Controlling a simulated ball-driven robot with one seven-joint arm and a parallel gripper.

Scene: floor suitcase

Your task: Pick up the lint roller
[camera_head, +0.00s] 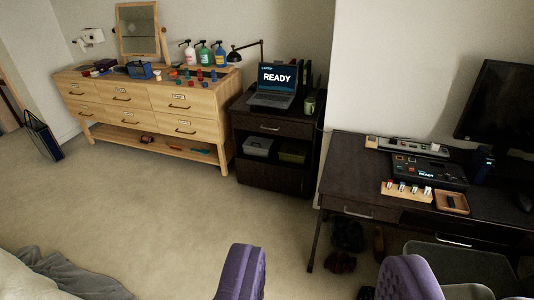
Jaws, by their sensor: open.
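I cannot make out a lint roller for certain in this view. Many small items on the wooden dresser (150,95) at the back left are too small to tell apart. A small dark and red item (147,139) lies on the dresser's low shelf, and I cannot tell what it is. My gripper (326,278) shows at the bottom edge as two purple fingers set wide apart. It is open with nothing between the fingers, well in front of the furniture and apart from it.
A dark cabinet (270,165) with a laptop (277,82) stands at the back middle. A dark desk (345,185) with a monitor (500,105) fills the right, shoes (347,235) under it. Grey bedding (65,275) is at bottom left. The beige floor (170,210) between is clear.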

